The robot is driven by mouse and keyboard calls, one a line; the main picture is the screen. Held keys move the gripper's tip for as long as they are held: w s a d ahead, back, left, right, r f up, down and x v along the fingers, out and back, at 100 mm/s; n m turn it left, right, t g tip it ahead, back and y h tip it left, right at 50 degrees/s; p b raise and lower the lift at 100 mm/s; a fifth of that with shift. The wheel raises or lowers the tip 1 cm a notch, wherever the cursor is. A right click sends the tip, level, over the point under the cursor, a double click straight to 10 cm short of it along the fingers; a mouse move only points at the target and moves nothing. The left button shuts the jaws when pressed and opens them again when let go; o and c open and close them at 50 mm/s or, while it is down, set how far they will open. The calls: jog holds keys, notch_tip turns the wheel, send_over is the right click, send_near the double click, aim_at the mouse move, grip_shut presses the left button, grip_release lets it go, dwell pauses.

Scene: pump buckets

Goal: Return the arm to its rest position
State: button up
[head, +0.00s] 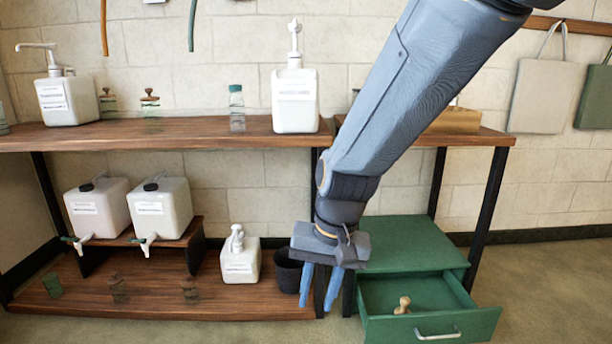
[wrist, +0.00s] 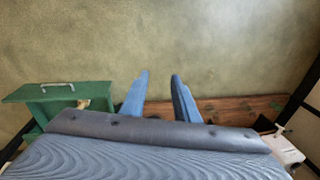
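My gripper (head: 320,287) hangs at the end of my blue-grey arm in the head view, pointing down. Its two blue fingers are apart with nothing between them. It is in front of the right end of the lower wooden shelf, left of the green drawer unit (head: 412,243). In the wrist view the fingers of my gripper (wrist: 160,92) also stand apart, with floor and the shelf edge showing between them. My arm hides part of the upper shelf and wall.
The green drawer (head: 430,325) is pulled open with a small wooden object (head: 403,305) inside. A black bucket (head: 288,272) and a white pump bottle (head: 240,258) stand close left of my gripper. More containers stand on the upper shelf (head: 190,135). Floor (wrist: 200,45) ahead is clear.

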jog(key=s+a+r+n, duration=0.2)
jog(key=s+n, duration=0.2)
jog(key=s, duration=0.5)
jog(key=s+a+r+n, duration=0.1)
jog(key=s+r+n, duration=0.15)
jog(key=s, duration=0.65)
jog(key=d+r+m+h+p, duration=0.1)
jog(key=d+r+m+p, duration=0.1)
jog(key=d+r+p, duration=0.8)
jog(key=d+r+m+p, duration=0.3)
jog(key=d+r+p, duration=0.7)
jog(key=p, duration=1.4)
notch_tip(320, 180, up, 6)
jog(key=shift+w+f+m+g+h, duration=0.2)
jog(key=shift+m+g+h, duration=0.15)
jog(key=shift+g+h, duration=0.05)
